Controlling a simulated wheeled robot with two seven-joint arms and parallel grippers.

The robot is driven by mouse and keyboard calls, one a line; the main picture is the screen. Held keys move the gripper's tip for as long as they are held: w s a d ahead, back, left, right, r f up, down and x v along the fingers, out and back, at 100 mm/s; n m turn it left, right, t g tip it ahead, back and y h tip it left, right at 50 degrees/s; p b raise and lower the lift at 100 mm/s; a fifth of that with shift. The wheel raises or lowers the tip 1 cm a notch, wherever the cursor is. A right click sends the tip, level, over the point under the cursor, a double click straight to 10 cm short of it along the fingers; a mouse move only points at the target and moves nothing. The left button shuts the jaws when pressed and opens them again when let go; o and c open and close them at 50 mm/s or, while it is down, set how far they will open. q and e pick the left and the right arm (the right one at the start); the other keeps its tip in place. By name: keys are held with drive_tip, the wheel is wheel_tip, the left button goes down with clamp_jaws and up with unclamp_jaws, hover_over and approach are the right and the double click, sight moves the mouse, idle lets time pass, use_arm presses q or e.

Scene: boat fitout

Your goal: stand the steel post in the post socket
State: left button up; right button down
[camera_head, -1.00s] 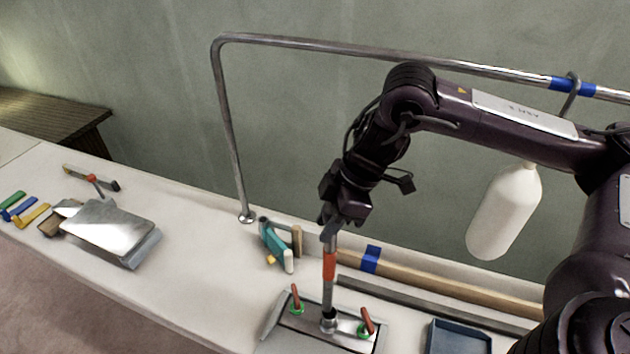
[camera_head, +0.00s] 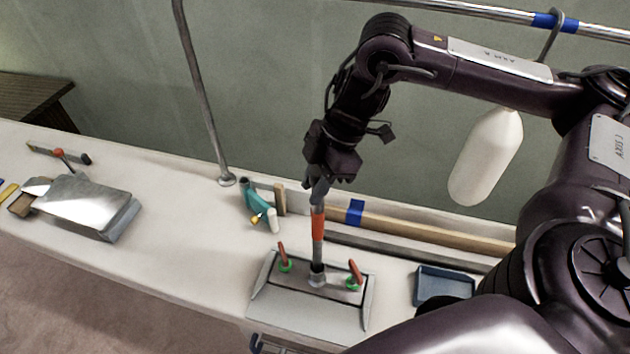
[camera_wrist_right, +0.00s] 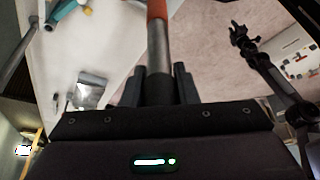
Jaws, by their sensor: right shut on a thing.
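The steel post (camera_head: 317,252) is a thin grey rod with an orange band, standing about upright. Its lower end meets the post socket (camera_head: 317,279), a small metal collar in the middle of a grey base plate; I cannot tell how deep it sits. My right gripper (camera_head: 317,186) is shut on the upper part of the post. In the right wrist view the post (camera_wrist_right: 159,55) runs between the fingers. My left gripper (camera_wrist_right: 240,36) shows small in the right wrist view, away from the post; its jaws are too small to judge.
Two red-handled green-based clamps (camera_head: 284,258) (camera_head: 354,275) flank the socket. A teal tool (camera_head: 258,207) lies behind left, a blue tray (camera_head: 443,285) right. A wooden strip (camera_head: 420,228) runs along the back. A white bottle (camera_head: 487,155) hangs from the rail.

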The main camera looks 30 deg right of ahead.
sight(314, 211)
drive_tip(key=shift+f+b, duration=0.55)
drive_tip(key=shift+f, duration=0.35)
drive_tip(key=shift+f+b, duration=1.7)
drive_tip(key=shift+f, duration=1.05)
drive_tip(key=c, duration=1.1)
unclamp_jaws()
drive_tip(key=shift+o, duration=0.2)
